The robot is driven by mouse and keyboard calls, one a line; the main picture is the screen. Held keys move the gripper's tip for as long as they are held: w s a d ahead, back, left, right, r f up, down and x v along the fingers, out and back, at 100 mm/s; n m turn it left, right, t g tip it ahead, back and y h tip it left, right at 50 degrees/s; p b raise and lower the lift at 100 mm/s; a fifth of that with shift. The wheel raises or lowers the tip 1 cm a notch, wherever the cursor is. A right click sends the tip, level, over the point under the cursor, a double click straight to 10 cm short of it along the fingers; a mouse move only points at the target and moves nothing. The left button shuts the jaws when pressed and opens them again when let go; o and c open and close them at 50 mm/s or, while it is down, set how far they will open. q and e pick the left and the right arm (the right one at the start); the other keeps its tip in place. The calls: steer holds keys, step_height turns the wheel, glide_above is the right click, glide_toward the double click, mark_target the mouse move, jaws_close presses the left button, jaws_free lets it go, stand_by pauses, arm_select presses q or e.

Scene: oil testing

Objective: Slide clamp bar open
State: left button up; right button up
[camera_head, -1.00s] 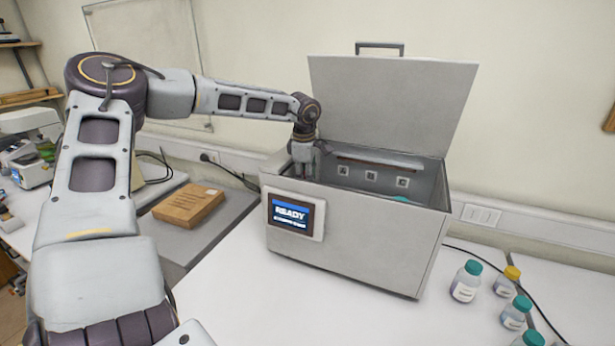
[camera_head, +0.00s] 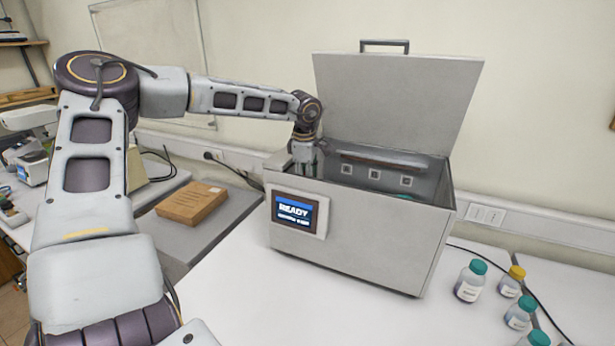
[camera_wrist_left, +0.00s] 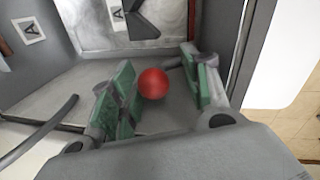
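The grey metal test box (camera_head: 358,238) stands on the white bench with its lid (camera_head: 398,100) raised. A dark bar (camera_head: 385,160) runs along the inside near the back wall; I cannot tell for sure whether it is the clamp bar. My left gripper (camera_head: 306,168) points down into the box's left end, and the front wall partly hides its fingertips. In the left wrist view, its green-padded fingers (camera_wrist_left: 162,92) are apart, with a red ball-shaped knob (camera_wrist_left: 153,83) between them, closer to the left finger. What the knob is fixed to is mostly hidden. My right gripper is not in view.
The box's front has a screen reading READY (camera_head: 295,211). Several capped bottles (camera_head: 470,281) stand at the right. A cardboard box (camera_head: 191,203) lies on a grey surface at the left. The bench in front of the box is clear.

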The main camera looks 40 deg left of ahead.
arm_select(q)
steer(key=shift+w, duration=0.1)
steer(key=shift+r, duration=0.1)
steer(key=shift+r, duration=4.9)
steer(key=shift+f, duration=0.1)
